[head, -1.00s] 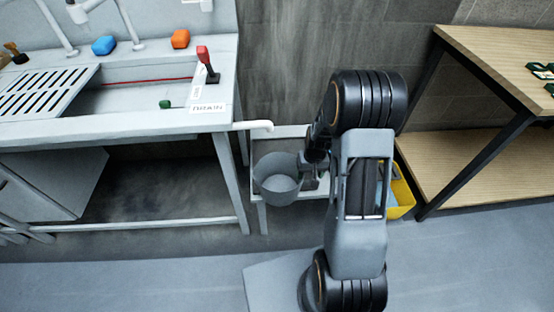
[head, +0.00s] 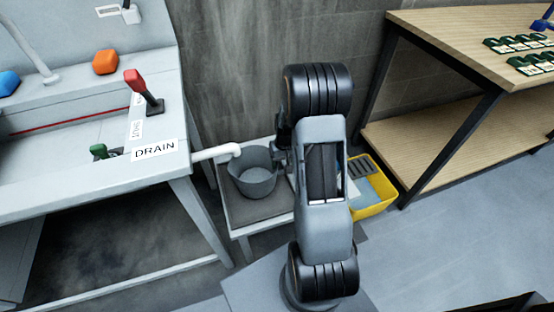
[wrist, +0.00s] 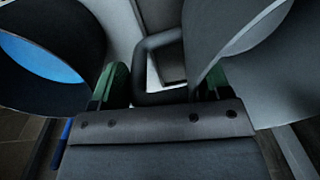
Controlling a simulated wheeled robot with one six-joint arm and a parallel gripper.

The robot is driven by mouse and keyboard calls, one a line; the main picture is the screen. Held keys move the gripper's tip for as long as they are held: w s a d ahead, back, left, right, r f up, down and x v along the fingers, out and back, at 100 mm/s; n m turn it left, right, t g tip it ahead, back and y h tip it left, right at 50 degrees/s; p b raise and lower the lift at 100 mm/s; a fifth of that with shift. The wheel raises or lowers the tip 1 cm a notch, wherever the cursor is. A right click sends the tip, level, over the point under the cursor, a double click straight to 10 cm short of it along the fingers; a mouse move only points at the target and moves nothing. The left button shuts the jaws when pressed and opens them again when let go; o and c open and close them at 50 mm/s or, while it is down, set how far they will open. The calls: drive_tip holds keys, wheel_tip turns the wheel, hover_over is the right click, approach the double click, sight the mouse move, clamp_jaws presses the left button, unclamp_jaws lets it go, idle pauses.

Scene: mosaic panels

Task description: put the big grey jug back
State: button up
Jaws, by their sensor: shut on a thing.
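The big grey jug (head: 254,181) is upright and open at the top, over the low stand (head: 236,213) beside the sink bench. Its rim is next to the white drain pipe's outlet. I cannot tell if its base touches the stand. My gripper (wrist: 163,84) is shut on the jug's handle. In the wrist view the handle (wrist: 148,58) lies between the green finger pads, with the jug's curved grey wall (wrist: 225,35) at the right. In the head view my arm hides the fingers and the handle.
The white drain pipe (head: 216,153) sticks out from the sink bench (head: 90,182). A wooden shelf table (head: 440,50) is at the right. A dark round thing with blue inside (wrist: 40,65) shows at left in the wrist view.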

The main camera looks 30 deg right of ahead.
drive_tip(key=shift+w+d, duration=0.1)
drive_tip(key=shift+w, duration=0.5)
drive_tip(key=shift+f, duration=0.15)
wheel_tip(320, 180, down, 4)
drive_tip(key=b, duration=0.3)
drive_tip(key=shift+r, duration=0.4)
drive_tip(key=o, duration=1.1)
drive_tip(key=shift+f, duration=0.2)
drive_tip(key=o, duration=0.4)
drive_tip(key=shift+r, duration=0.1)
